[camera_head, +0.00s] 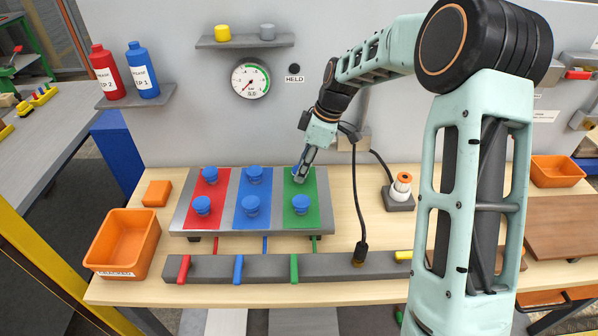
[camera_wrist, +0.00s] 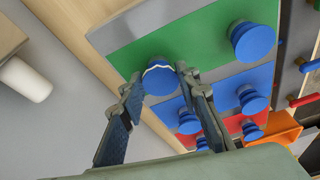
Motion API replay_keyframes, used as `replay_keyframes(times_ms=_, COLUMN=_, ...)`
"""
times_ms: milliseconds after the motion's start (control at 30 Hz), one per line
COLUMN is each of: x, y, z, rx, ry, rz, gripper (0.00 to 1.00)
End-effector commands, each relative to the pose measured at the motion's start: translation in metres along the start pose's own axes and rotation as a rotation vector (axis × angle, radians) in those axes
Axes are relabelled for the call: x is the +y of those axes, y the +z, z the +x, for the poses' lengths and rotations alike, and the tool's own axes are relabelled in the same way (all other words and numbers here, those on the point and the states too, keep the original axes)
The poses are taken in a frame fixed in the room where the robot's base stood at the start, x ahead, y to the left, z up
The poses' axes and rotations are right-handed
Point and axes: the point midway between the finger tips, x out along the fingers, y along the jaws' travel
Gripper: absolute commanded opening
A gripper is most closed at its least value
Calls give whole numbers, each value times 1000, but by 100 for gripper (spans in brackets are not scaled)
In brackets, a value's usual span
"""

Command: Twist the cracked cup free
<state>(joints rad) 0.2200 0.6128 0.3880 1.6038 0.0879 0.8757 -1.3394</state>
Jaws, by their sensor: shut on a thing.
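The cracked cup (camera_wrist: 160,81) is blue with a pale zigzag line across it. It sits on the green strip of the board, at the far spot in the head view, where my gripper (camera_head: 300,176) mostly hides it. In the wrist view my gripper (camera_wrist: 159,84) has one finger on each side of this cup and is shut on it. The other cups are blue and show no crack: one at the near green spot (camera_head: 301,204), two on the blue strip (camera_head: 252,205) and two on the red strip (camera_head: 203,205).
An orange bin (camera_head: 149,238) with a label reading "CRACKED" stands at the left. A small orange block (camera_head: 157,193) lies behind it. A grey bar (camera_head: 220,269) with red, blue, green and yellow levers runs in front of the board. A gauge (camera_head: 250,79) hangs on the wall beside a "HELD" label.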

Motion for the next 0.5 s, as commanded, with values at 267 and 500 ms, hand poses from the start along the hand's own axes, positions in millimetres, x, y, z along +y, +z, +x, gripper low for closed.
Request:
replay_keyframes(times_ms=267, x=1, y=-1, z=0, rx=1, ry=-51, rz=-163, gripper=42)
replay_keyframes(times_ms=500, x=1, y=0, z=0, rx=1, ry=-51, rz=-161, gripper=50)
